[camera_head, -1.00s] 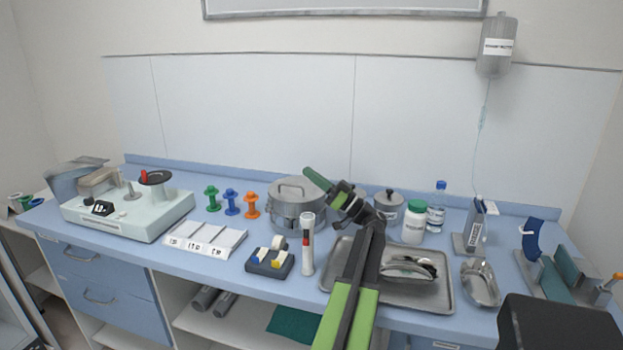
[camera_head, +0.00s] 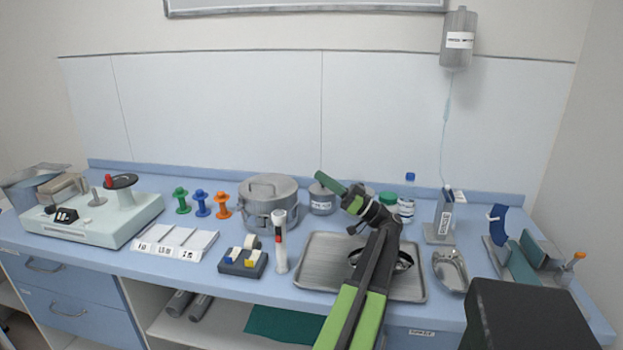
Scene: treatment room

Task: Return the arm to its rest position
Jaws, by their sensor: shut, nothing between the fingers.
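My gripper (camera_head: 330,184) is at the end of my green and black arm, above the back of the counter. Its green fingers are shut and empty, pointing up and to the left. It appears between the round steel pot and the green-capped bottle, in front of a small lidded canister. My arm reaches up from the bottom of the view and crosses over the metal tray (camera_head: 317,262). It partly hides the tray and a steel bowl (camera_head: 404,259) lying on it.
On the blue counter stand a steel pot (camera_head: 268,205), a canister (camera_head: 321,199), a green-capped bottle (camera_head: 388,198), a white-capped tube (camera_head: 281,245) and a tape dispenser (camera_head: 243,260). A kidney dish (camera_head: 449,270) lies right of the tray. A drip bag (camera_head: 458,38) hangs above.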

